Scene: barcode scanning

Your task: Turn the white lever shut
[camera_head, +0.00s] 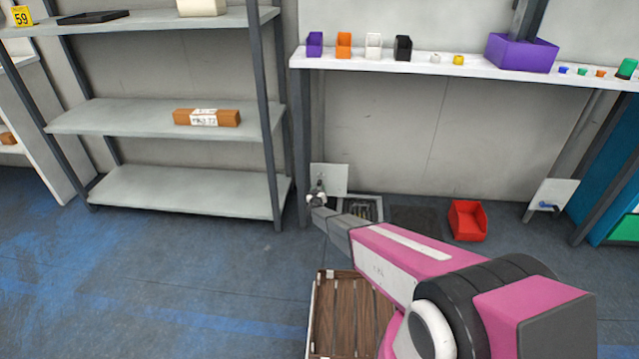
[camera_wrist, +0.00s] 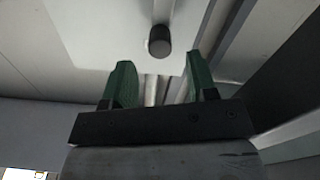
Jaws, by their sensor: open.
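A white panel (camera_head: 330,178) stands low against the wall, just past the end of my arm. A small white and grey fitting (camera_head: 316,199) shows in front of it, partly hidden by my gripper; I cannot tell how its lever is turned. My gripper (camera_wrist: 159,75) is open, its two green fingers spread and pointing toward the panel. In the wrist view a dark round knob (camera_wrist: 159,41) sticks out from the white panel (camera_wrist: 115,30) beyond and between the fingertips. Pale upright strips show in the gap; I cannot tell whether they belong to the lever.
A second panel with a blue lever (camera_head: 547,206) is at the right. A shelf (camera_head: 425,66) with small bins runs above.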

